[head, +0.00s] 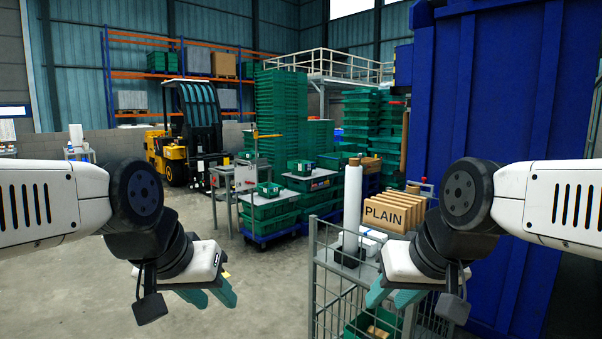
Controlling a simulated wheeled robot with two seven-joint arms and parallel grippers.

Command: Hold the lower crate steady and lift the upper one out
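Several green crates stand in stacks in the middle distance. A small green crate (268,189) sits on top of a larger green crate (262,208), and another small crate (300,168) sits on the stack beside it. I cannot tell which pair is the task's. My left gripper (215,299) hangs low at centre left, fingers apart and empty. My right gripper (386,299) hangs in front of the wire cart, also with its fingers apart and empty. Both are well in front of the stacks and touch no crate.
A grey wire cart (322,290) stands close on the right, with a green crate (372,324) low inside. A blue container (480,100) blocks the right. The floor (80,290) at left is clear.

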